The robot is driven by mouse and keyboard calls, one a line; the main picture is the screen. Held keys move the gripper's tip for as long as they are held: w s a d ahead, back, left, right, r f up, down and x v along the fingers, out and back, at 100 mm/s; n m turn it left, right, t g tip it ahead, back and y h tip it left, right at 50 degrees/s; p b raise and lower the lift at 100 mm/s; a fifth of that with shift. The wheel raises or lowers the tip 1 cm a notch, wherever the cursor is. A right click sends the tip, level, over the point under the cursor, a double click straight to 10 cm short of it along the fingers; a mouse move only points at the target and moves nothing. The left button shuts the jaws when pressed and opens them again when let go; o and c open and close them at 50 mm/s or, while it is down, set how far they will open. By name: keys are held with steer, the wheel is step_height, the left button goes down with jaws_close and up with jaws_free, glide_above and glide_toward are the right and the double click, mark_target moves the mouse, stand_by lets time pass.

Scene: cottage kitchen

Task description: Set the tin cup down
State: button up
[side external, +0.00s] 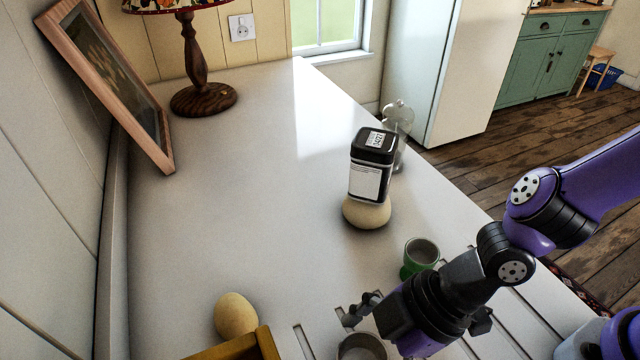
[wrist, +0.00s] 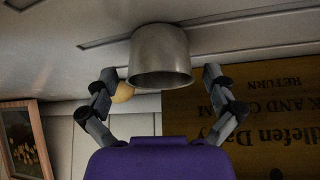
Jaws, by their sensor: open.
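The tin cup (side external: 362,347) is at the bottom edge of the side view, partly cut off. It is a plain grey metal cup. In the wrist view the tin cup (wrist: 160,52) appears upside down, with its base against the pale counter and its mouth facing the bottom of the picture. The cup looks upright on the counter (side external: 255,210). My gripper (side external: 412,322) is open beside the cup. In the wrist view its two fingers are spread to either side of the cup, with visible gaps and no contact seen.
A green mug (side external: 418,258) stands close behind my gripper. A black-lidded jar (side external: 370,175) sits atop a pale rounded object (side external: 366,214), with a glass bottle (side external: 400,113) behind. A lettered wooden crate (side external: 232,349) and a yellowish rounded object (side external: 235,315) are left. The counter's middle is clear.

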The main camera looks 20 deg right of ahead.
steer(key=shift+r, duration=0.1)
steer(key=shift+d+r, duration=0.1)
steer(key=shift+r, duration=0.2)
steer(key=v, duration=1.1)
steer(key=w+d+r+m+t+h, duration=0.2)
steer(key=d+r+m+h, duration=0.1)
steer(key=d+m, duration=0.4)
steer(key=w+d+r+m+t+h, duration=0.2)
steer(key=d+m, duration=0.6)
steer(key=d, duration=0.5)
steer(key=shift+d+r+h, duration=0.25)
steer(key=shift+r+h, duration=0.15)
steer(key=shift+h, duration=0.3)
